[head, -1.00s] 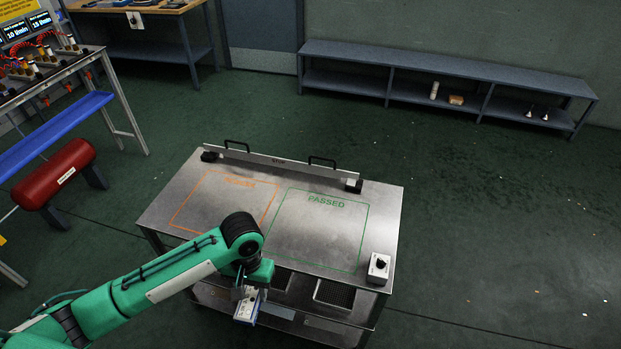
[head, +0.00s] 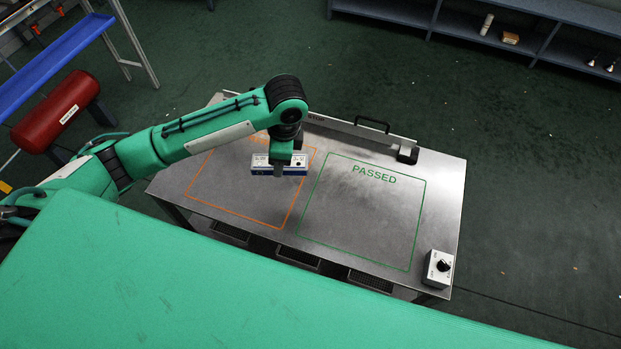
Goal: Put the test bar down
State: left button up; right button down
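A short white and blue bar (head: 262,164), with small print and a dark round spot, is at the end of my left arm; I take it for the test bar. My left gripper (head: 279,169) is shut on its middle, with a grey finger showing in front. Bar and gripper are over the orange-outlined field (head: 228,205) on the steel table (head: 450,185). I cannot tell whether the bar touches the top. The arm hides most of the orange lettering. The green-outlined PASSED field (head: 362,225) is empty. My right gripper is not in view.
A metal rail (head: 345,132) with black handles runs along the table's back edge. A grey box with a black knob (head: 438,267) stands at the front right corner. A red cylinder (head: 57,112) is at the left. My own green part covers the foreground.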

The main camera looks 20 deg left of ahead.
aim_at(288, 178)
pick_arm(q)
jog(key=w+a+r+m+t+h+b, duration=0.1)
jog(key=w+r+m+b, duration=0.2)
jog(key=m, duration=0.8)
jog(key=w+a+r+m+t+h+b, duration=0.1)
jog(key=w+m+b, duration=0.3)
jog(key=m, duration=0.7)
jog(key=f, duration=1.9)
jog(key=shift+s+d+f, duration=0.15)
jog(key=shift+s+d, duration=0.05)
jog(key=shift+s, duration=0.2)
jog(key=o, duration=1.1)
jog(key=shift+f, duration=0.1)
jog(key=shift+o, duration=0.2)
